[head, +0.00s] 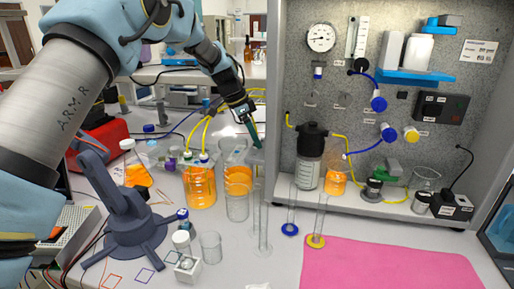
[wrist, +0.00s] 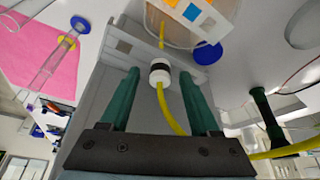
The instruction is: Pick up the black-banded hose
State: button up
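The black-banded hose is a yellow tube with a white fitting carrying a black band (wrist: 160,73) in the wrist view. The fitting lies between the green fingertips of my gripper (wrist: 159,78), with a gap visible on each side. The yellow tube runs from the fitting down between the fingers and off to the right. My gripper is open. In the head view my gripper (head: 254,133) points down over the bench, left of the grey panel, above the orange-filled beakers. The banded fitting cannot be made out in the head view.
An orange-filled bottle (head: 200,188) with yellow tubes, an orange beaker (head: 238,182) and clear cylinders (head: 264,222) crowd the bench below my arm. A grey panel rig (head: 300,70) stands to the right. A pink mat (head: 390,265) lies clear in front.

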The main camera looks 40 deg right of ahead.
grip_shut()
jog(key=shift+r, duration=0.15)
dwell(0.5)
notch_tip(320, 180, up, 18)
jog(key=b, duration=0.4)
dwell(0.4)
jog(key=shift+c, duration=2.4)
grip_release()
grip_shut()
jog(key=shift+w+a, duration=0.1)
